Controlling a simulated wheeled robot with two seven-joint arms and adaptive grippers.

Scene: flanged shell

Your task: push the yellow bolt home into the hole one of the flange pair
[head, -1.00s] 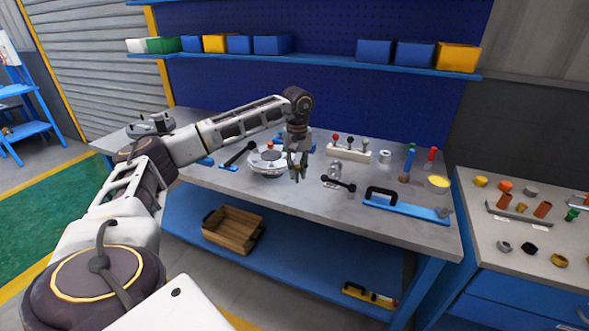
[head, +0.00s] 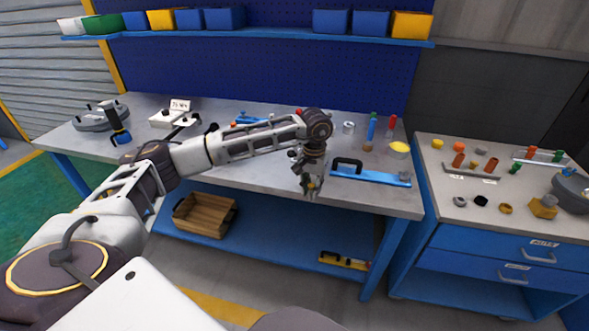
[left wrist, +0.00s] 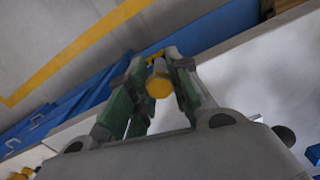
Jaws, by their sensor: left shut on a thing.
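My left gripper (head: 312,188) is shut on the yellow bolt (left wrist: 158,85). The bolt's round yellow end shows between the green-padded fingers in the left wrist view. In the head view the gripper points down near the bench's front edge, left of the blue tool with a black handle, and only a speck of yellow shows at its tips. The flange pair and its hole one cannot be made out; my left arm covers the middle of the bench. A grey rounded, flanged body (head: 574,190) sits at the right picture edge, partly cut off. My right gripper is not in view.
The grey bench (head: 240,175) holds the blue black-handled tool (head: 372,176), a yellow-topped cup (head: 399,149) and a grey round fixture (head: 92,122) at far left. A blue cabinet (head: 455,245) at right carries several small parts and a yellow block (head: 543,206).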

